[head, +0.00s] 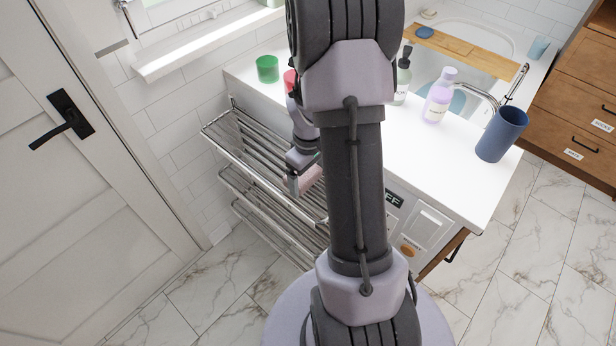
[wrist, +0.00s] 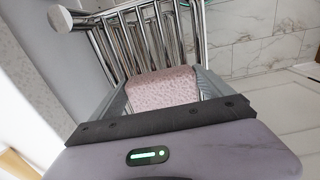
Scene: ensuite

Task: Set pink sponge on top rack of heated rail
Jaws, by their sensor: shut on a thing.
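The pink sponge (wrist: 162,88) is a pale pink speckled block held between the two fingers of my gripper (wrist: 163,95). In the head view the sponge (head: 308,178) shows at the end of my gripper (head: 300,182), partly hidden by my arm. The heated rail (head: 225,135) is a chrome rack with several tiers of bars on the side of the white counter. The gripper and sponge appear over the top rack. I cannot tell whether the sponge touches the bars. In the wrist view the chrome bars (wrist: 150,38) lie just beyond the sponge.
The white counter (head: 455,155) bears a green cup (head: 267,68), a red item (head: 290,78), a lilac bottle (head: 439,96), a pump bottle (head: 402,78) and a blue cup (head: 501,134). A white door (head: 90,200) stands left. Marble floor (head: 215,300) is clear.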

